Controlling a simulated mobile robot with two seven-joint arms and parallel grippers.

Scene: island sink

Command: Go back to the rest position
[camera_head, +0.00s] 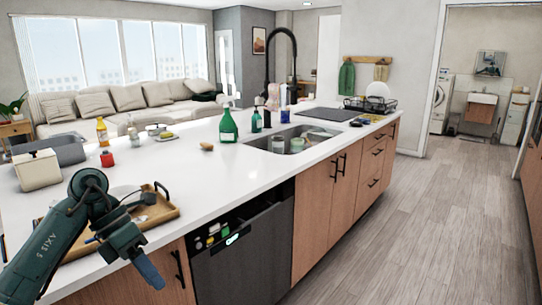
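My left gripper (148,270) is at the end of my dark green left arm (62,235), which comes in from the lower left. It hangs at the front edge of the island counter, in front of a wooden tray (165,214), and points down and to the right. Its fingers look close together, but I cannot tell whether they are shut. Nothing shows in it. My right gripper is out of view.
The white island counter (190,175) carries a green bottle (228,127), a cream container (37,170) and a grey basin (50,147). A sink (297,144) holds cups. Below is a dishwasher (245,257). The wooden floor (440,230) at right is clear.

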